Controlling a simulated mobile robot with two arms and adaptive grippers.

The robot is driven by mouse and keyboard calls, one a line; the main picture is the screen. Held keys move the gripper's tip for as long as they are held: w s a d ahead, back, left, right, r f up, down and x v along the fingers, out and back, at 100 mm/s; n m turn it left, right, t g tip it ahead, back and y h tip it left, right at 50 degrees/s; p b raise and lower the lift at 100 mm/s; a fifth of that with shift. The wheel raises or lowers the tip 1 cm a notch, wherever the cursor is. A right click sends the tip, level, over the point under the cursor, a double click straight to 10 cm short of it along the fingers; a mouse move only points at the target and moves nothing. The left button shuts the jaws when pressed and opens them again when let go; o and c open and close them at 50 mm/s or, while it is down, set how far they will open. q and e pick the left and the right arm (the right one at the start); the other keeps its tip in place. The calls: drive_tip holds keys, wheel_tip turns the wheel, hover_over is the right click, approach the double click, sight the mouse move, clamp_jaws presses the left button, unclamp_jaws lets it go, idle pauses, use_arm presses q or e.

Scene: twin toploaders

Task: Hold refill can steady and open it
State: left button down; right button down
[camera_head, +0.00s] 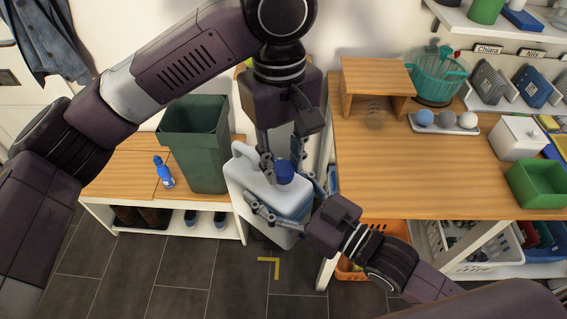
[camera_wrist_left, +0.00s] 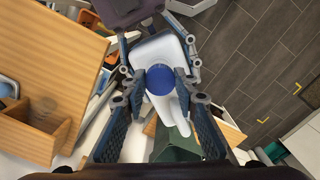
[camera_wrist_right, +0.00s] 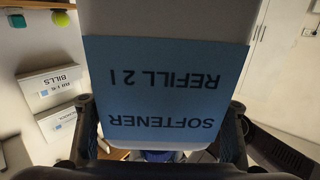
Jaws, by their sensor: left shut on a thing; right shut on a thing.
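The refill can (camera_head: 255,183) is a white jug with a handle and a blue screw cap (camera_head: 285,171). It is held in the air between bench and table, slightly tilted. My left gripper (camera_head: 284,158) comes from above, its fingers on both sides of the cap; the left wrist view shows the cap (camera_wrist_left: 160,80) between the fingers. The cap sits on the can's neck. My right gripper (camera_head: 292,205) is shut around the can's body from the front right. In the right wrist view the can's blue label (camera_wrist_right: 165,90) reads "SOFTENER REFILL 2 l", upside down.
A green bin (camera_head: 193,145) and a blue bottle (camera_head: 163,172) stand on the wooden bench (camera_head: 115,176) at left. The wooden table (camera_head: 440,170) at right bears a small shelf (camera_head: 375,75), a tray of balls (camera_head: 443,123) and a green box (camera_head: 536,184). An orange basket (camera_head: 350,270) is below.

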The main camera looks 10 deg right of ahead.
use_arm(q)
drive_tip(key=shift+r, duration=0.15)
use_arm(e)
drive_tip(key=shift+r, duration=0.35)
